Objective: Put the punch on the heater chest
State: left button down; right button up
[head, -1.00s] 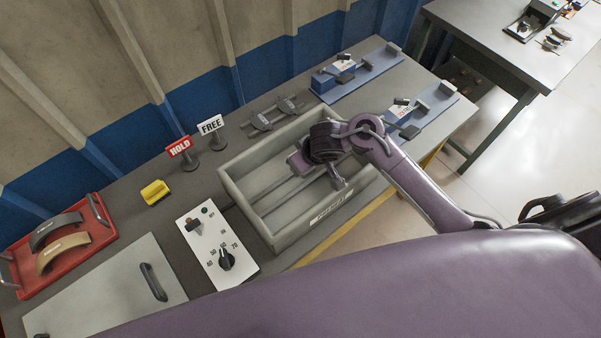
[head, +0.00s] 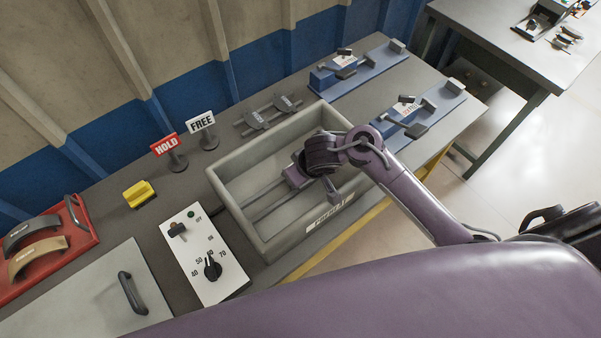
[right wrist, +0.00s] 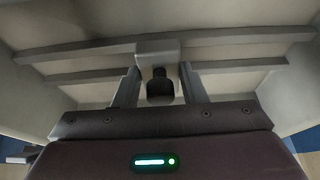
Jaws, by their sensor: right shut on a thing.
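The punch (right wrist: 160,88) shows in the right wrist view as a dark round grip between the fingers, with a grey block just beyond it; most of it is hidden in the head view. My right gripper (right wrist: 160,82) is shut on it. In the head view my right gripper (head: 297,178) is down inside the grey bin (head: 232,208), over its rails. I cannot tell whether the punch touches the rails. My left gripper is not in view.
A white dial panel (head: 203,262) stands between chest and bin. Blue fixtures (head: 362,68) are beyond the bin. The bin walls surround my gripper.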

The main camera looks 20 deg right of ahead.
jog(key=shift+f, duration=0.1)
jog(key=o, duration=1)
jog(key=shift+s, duration=0.1)
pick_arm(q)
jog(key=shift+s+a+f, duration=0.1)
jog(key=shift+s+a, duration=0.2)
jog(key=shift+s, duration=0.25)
pick_arm(e)
jog(key=shift+o, duration=1.4)
jog(key=shift+r, duration=0.5)
pick_arm(q)
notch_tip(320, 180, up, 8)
jog(key=p, duration=0.7)
jog(key=shift+p, duration=0.35)
pick_arm(e)
jog(key=v, duration=1.1)
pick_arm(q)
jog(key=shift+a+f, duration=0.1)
pick_arm(e)
jog(key=shift+s, duration=0.2)
